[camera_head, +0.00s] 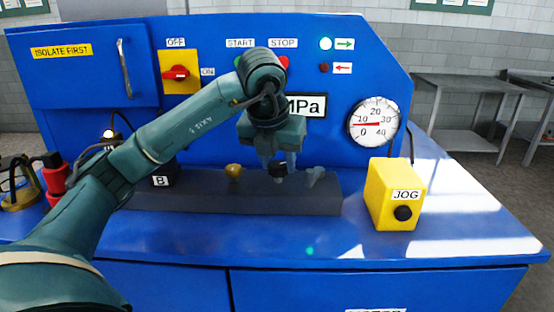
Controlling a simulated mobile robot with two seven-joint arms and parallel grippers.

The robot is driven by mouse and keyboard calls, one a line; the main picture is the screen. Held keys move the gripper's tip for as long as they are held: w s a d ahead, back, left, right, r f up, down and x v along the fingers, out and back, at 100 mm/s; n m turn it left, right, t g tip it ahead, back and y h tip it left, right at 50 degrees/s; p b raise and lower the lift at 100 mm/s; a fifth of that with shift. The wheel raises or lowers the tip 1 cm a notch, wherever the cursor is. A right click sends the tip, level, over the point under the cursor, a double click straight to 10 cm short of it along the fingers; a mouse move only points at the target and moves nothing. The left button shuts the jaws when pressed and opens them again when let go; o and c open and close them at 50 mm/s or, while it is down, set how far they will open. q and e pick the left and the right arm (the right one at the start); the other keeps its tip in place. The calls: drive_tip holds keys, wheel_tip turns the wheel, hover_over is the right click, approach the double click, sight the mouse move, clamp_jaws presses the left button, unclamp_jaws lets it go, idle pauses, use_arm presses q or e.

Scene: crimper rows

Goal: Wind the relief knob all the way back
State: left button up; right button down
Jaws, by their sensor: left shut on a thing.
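My left gripper (278,164) reaches down in front of the blue panel and is shut on a small black knob (279,173). I take this to be the relief knob; it carries no label that I can read. The knob sits on the dark grey block (210,203), between a brass-coloured knob (233,171) on the left and a grey lever-like fitting (315,176) on the right. The fingers hide part of the black knob, so its turn position cannot be told. My right gripper is not in view.
The pressure gauge (374,123) has its red needle pointing left, near 10. A yellow JOG box (396,195) stands at the right. A red switch handle (176,74) is on the yellow plate. The lamp by the green arrow (326,43) is bright. The bench front is clear.

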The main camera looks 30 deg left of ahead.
use_arm(q)
drive_tip(key=shift+n, duration=0.3)
drive_tip(key=o, duration=1)
drive_tip(key=shift+r, duration=0.15)
drive_tip(key=shift+s+d+r, duration=0.1)
drive_tip(key=shift+s+r, duration=0.05)
drive_tip(key=shift+r, duration=0.25)
drive_tip(key=p+v, duration=0.2)
drive_tip(key=v, duration=1)
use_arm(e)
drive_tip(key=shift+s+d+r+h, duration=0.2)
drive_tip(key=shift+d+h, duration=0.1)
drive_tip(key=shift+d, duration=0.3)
use_arm(q)
drive_tip(key=shift+s+d, duration=0.1)
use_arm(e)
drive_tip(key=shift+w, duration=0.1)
